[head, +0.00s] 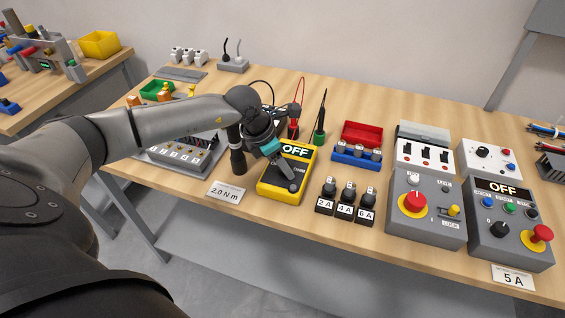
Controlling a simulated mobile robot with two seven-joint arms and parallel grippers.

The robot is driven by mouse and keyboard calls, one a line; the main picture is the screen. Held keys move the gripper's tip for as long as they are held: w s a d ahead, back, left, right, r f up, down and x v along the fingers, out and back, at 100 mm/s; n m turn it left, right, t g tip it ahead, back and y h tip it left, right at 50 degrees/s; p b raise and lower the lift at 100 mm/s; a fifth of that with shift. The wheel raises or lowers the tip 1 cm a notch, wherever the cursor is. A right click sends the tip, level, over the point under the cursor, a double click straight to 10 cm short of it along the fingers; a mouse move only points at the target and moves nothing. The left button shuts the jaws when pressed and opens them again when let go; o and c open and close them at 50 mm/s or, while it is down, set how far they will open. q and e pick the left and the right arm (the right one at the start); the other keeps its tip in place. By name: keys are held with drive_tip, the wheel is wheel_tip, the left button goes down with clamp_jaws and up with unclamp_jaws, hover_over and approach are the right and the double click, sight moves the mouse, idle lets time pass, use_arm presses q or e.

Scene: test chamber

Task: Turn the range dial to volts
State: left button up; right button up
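A yellow multimeter (306,158) with a dark face lies on the wooden bench in the middle of the head view. Its display reads OFF. The range dial is on the lower part of its face, largely hidden by my gripper. My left gripper (290,181) reaches in from the left, with its fingers pointing down at the dial area. I cannot tell whether the fingers touch the dial or how far apart they are. My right gripper is not in view.
Red and black probes (320,121) stand behind the meter. Fuses labelled 2A, 4A and 6A (346,202) stand to its right, near the front edge. Grey control boxes (426,227) fill the right side. A 2.0 Nm card (226,193) lies left of the meter.

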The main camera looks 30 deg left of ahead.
use_arm(q)
clamp_jaws()
idle(0.4)
drive_tip(key=shift+w+a+f+m+h+b, duration=0.1)
drive_tip(key=shift+m+h+b, duration=0.3)
drive_tip(key=shift+m+b, duration=0.75)
drive_tip(key=m+g+b, duration=0.1)
drive_tip(key=m+b, duration=0.2)
drive_tip(key=shift+w+m+g+h, duration=0.1)
drive_tip(key=shift+m+g+h, duration=0.2)
drive_tip(key=shift+h, duration=0.1)
drive_tip(key=m+g+b, duration=0.1)
drive_tip(key=m+b, duration=0.1)
drive_tip(key=m, duration=0.1)
drive_tip(key=shift+w+a, duration=0.1)
drive_tip(key=shift+m+g+b, duration=0.6)
drive_tip(key=shift+m+b, duration=0.4)
drive_tip(key=shift+m, duration=0.35)
